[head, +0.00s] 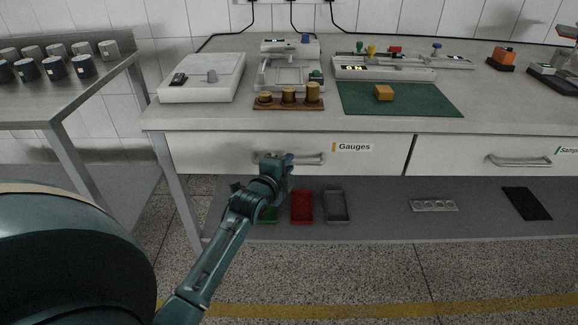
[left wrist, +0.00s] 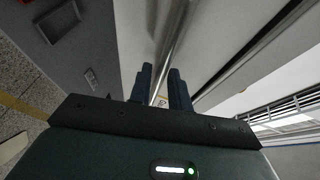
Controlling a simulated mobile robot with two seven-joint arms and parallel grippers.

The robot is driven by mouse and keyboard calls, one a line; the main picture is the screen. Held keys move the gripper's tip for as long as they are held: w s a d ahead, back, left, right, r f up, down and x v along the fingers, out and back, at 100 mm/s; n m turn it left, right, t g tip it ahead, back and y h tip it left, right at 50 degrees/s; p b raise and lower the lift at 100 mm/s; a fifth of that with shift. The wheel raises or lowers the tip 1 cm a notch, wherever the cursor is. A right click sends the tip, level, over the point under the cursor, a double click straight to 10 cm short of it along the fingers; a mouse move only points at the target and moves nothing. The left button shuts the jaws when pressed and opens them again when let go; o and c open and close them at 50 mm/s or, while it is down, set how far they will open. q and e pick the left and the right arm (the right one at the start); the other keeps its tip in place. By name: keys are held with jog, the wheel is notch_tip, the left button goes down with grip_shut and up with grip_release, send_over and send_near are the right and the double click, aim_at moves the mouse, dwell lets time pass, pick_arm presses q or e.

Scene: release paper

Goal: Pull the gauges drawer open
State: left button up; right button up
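The gauges drawer (head: 220,153) is the left drawer under the bench top, with a "Gauges" label (head: 354,147). Its front looks flush with the bench, so it is closed. Its metal bar handle (head: 308,159) is partly hidden by my left gripper (head: 287,160), which is at the handle's left part. In the left wrist view, the two dark fingers of my left gripper (left wrist: 160,88) stand apart. The bar handle (left wrist: 177,42) runs down toward the gap between them; contact cannot be told. My right gripper is not in view.
The bench top (head: 210,118) carries scales, brass weights (head: 288,97) and a green mat (head: 430,103). A second drawer handle (head: 520,160) is to the right. Red (head: 302,206) and grey trays (head: 337,206) lie on the lower shelf. A side table (head: 60,110) stands left.

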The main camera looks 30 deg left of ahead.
pick_arm(q)
jog(key=shift+x, duration=0.75)
jog(key=shift+c, duration=0.3)
grip_shut()
